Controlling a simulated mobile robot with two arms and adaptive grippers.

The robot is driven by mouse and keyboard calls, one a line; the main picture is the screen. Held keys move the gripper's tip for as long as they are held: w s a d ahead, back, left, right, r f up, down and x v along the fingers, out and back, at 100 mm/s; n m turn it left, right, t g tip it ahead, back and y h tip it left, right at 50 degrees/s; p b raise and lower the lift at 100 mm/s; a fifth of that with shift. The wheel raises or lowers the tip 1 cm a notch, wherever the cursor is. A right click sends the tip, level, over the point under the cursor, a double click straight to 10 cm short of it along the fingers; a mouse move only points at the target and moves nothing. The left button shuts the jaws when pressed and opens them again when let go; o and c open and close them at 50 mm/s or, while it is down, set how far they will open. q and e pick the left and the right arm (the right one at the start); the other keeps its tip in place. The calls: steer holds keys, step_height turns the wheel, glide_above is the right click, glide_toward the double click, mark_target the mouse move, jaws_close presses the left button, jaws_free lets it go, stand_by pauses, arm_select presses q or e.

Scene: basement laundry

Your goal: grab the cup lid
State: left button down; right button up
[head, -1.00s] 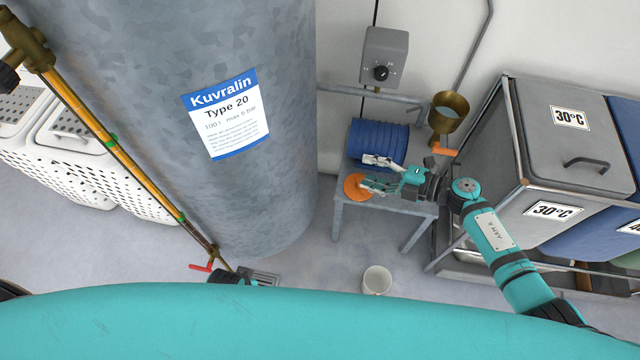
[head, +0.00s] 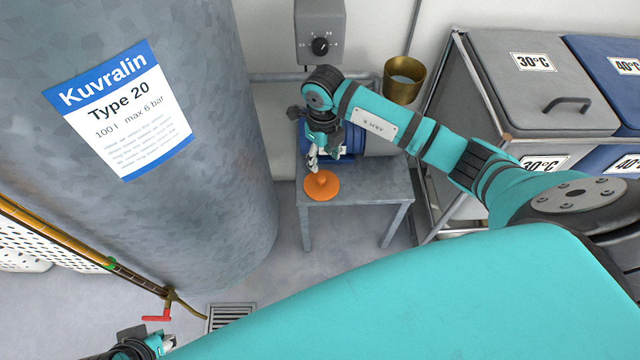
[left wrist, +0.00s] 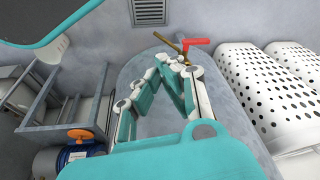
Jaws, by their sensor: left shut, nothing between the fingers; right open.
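The cup lid (head: 321,185) is an orange disc with a raised knob, lying on a small grey table (head: 375,187). It also shows in the left wrist view (left wrist: 80,134). My right gripper (head: 314,165) points down just above and behind the lid, its fingers open; a gap to the knob is hard to judge. My left gripper (head: 162,343) is at the bottom left of the head view, far from the lid. In the left wrist view its fingers (left wrist: 172,62) come together, shut and empty.
A large grey tank (head: 150,210) stands left of the table. A brass cup (head: 404,80) hangs behind. Lidded bins (head: 545,85) stand right. A floor drain (head: 230,317) is at the tank's foot.

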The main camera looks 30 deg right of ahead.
mark_target(322, 178)
steer(key=shift+f+b, duration=0.35)
steer(key=shift+f, duration=1.65)
steer(key=f, duration=0.1)
steer(key=f+b, duration=0.1)
steer(key=f, duration=0.2)
steer(key=shift+s+a+f, duration=0.15)
steer(key=shift+s+a, duration=0.15)
steer(key=shift+a, duration=0.05)
steer(key=shift+f, duration=0.25)
arm_select(q)
steer(key=w+d+r+t, duration=0.1)
steer(key=w+t, duration=0.1)
steer(key=w, duration=0.1)
steer(key=w+d+r+t+h, duration=0.1)
steer(key=w+t, duration=0.1)
steer(key=w, duration=0.2)
steer(key=w+d+r+t, duration=0.1)
steer(key=w+r+t, duration=0.1)
steer(key=w, duration=0.1)
steer(key=shift+w+d+r+h, duration=0.1)
steer(key=shift+w+d+h, duration=0.15)
steer(key=shift+w+h, duration=0.1)
arm_select(e)
jaws_close()
